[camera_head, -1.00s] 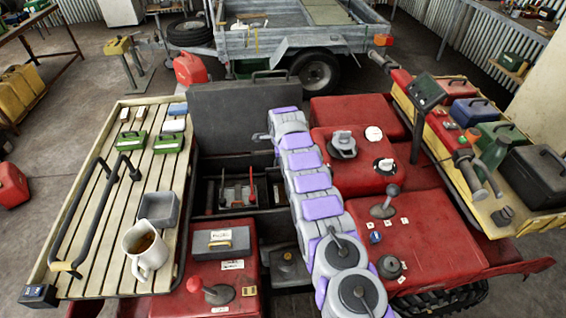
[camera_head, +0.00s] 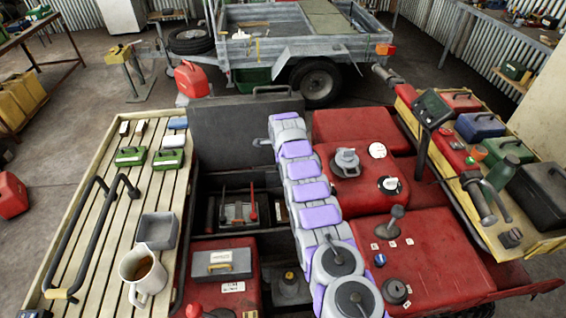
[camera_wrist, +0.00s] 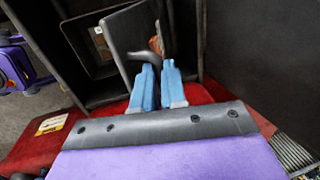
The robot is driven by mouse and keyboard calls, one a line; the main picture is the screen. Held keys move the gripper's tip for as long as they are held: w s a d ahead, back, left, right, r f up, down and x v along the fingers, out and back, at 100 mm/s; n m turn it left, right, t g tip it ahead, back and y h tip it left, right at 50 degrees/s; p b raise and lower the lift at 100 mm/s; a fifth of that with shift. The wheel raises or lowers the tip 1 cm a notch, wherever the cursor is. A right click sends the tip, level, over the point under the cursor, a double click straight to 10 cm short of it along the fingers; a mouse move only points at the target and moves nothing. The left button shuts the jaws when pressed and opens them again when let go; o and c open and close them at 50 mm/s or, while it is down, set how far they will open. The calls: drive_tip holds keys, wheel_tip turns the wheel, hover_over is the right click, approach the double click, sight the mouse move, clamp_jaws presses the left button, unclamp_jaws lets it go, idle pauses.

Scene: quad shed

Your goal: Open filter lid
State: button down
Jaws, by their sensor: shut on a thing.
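In the wrist view, the two blue fingers of my gripper (camera_wrist: 156,68) are close together at the hooked end of a dark handle. A dark grey plate, which looks like the filter lid (camera_wrist: 136,28), stands tilted beside an open box (camera_wrist: 92,62) with a pale label inside. An orange-brown part shows just beyond the fingertips. The exact contact between fingers and handle is partly hidden.
A large dark panel (camera_head: 245,132) stands upright behind the compartment. A slatted rack (camera_head: 90,215) with a mug (camera_head: 143,272) lies left, red bodywork (camera_head: 440,250) right. A yellow-edged tray (camera_head: 540,222) holds cases at far right. A trailer (camera_head: 300,45) stands behind.

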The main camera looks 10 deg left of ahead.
drive_tip(key=c, duration=1.6)
unclamp_jaws()
drive_tip(key=shift+s+a+f, duration=0.35)
drive_tip(key=shift+f, duration=0.1)
drive_tip(key=shift+o, duration=1.4)
drive_tip(key=shift+w+a+f, duration=0.15)
drive_tip(key=shift+w, duration=0.15)
drive_tip(key=shift+o, duration=0.7)
drive_tip(key=shift+w+r, duration=0.1)
drive_tip(key=shift+r, duration=0.1)
drive_tip(key=shift+r, duration=0.3)
drive_tip(key=p+v, duration=0.1)
drive_tip(key=v, duration=1.5)
drive_tip(key=shift+w+d+r+p, duration=0.2)
drive_tip(key=shift+d+r+p, duration=0.05)
drive_tip(key=shift+r+p, duration=0.15)
drive_tip(key=shift+c, duration=0.2)
